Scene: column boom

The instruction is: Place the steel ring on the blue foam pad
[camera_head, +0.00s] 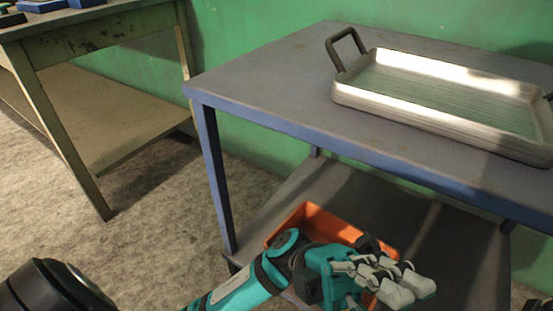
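No steel ring can be made out in this view. Blue flat items (42,5) lie on the worn wooden table at the upper left, cut by the picture's top edge; I cannot tell whether one is the foam pad. My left gripper (407,289), on a teal arm, is at the bottom centre, in front of the blue-grey table and over the orange bin. Its pale fingers point right and sit close together; the gap between them is not clear. I see nothing held in it. My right gripper is not in view.
A metal tray (450,90) with dark handles stands on the blue-grey table (260,75); its visible floor looks empty. An orange bin (312,214) sits on that table's lower shelf, partly hidden by my arm. The wooden table (100,35) has a low shelf. Floor shows between both tables.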

